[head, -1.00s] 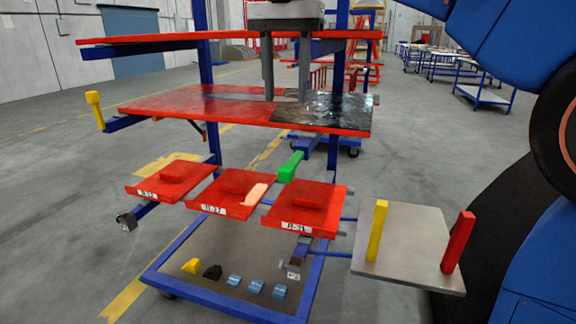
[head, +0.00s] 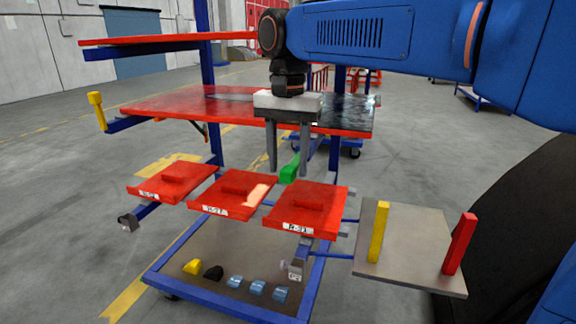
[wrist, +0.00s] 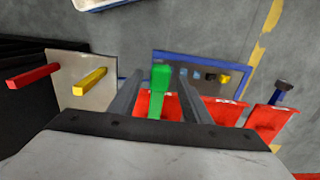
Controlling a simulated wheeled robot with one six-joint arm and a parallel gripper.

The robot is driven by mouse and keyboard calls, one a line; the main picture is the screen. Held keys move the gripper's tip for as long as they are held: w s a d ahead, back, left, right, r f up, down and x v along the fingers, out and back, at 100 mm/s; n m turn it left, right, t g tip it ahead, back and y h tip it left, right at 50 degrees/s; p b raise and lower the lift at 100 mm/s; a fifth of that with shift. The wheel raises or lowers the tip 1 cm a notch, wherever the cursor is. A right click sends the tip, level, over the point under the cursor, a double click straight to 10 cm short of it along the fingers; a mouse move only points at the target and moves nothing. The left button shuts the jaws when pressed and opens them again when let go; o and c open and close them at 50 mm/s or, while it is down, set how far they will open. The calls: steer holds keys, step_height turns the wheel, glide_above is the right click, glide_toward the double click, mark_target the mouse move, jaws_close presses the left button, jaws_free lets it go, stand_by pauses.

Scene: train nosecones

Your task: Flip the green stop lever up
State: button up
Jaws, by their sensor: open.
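The green stop lever (head: 289,170) shows in the head view behind the right and middle red trays, partly hidden by my gripper's finger. My gripper (head: 289,172) points down with its two fingers spread. It is open and empty, with the lever showing between its fingertips in the head view. In the wrist view the green lever (wrist: 159,92) stands out between the two fingers of my gripper (wrist: 158,75). I cannot tell whether either finger touches it.
Red trays (head: 305,206) lie in a row below my gripper. A red shelf (head: 180,105) is behind it. A plate with a yellow lever (head: 379,232) and a red lever (head: 459,244) is at the right. Small coloured blocks (head: 235,282) lie on the bottom deck.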

steer(key=shift+f, duration=0.65)
jaws_close()
steer(key=shift+w+d+r+g+y, duration=0.1)
steer(key=shift+w+r+g+y, duration=0.15)
steer(key=shift+r+g, duration=0.45)
steer(key=shift+w+d+r+g+y, duration=0.1)
steer(key=shift+w+r+g+y, duration=0.15)
steer(key=shift+r+g, duration=0.45)
jaws_free()
